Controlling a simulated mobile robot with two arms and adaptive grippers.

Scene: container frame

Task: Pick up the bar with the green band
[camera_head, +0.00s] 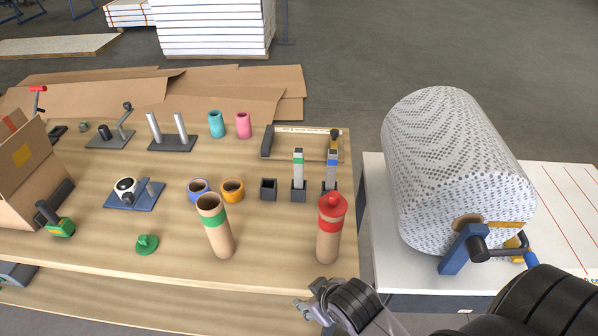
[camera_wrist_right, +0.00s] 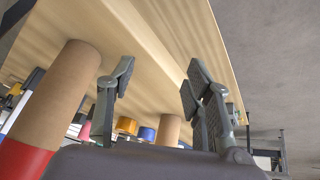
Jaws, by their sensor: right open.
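The bar with the green band (camera_head: 298,157) is pale and stands upright in a small dark holder (camera_head: 299,194) on the wooden table. A similar bar with a blue band (camera_head: 332,161) stands in its own holder just to the right. My right gripper (camera_head: 313,302) is open and empty at the table's front edge, well in front of the bar. Its two spread fingers also show in the right wrist view (camera_wrist_right: 160,82). I cannot make out the green-banded bar in that view. My left gripper is not in view.
A cardboard tube with a red cap (camera_head: 329,234) stands between my right gripper and the bars. A green-banded tube (camera_head: 215,231) stands to its left. An empty dark holder (camera_head: 268,189) is left of the bar. A large patterned roll (camera_head: 450,160) stands right.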

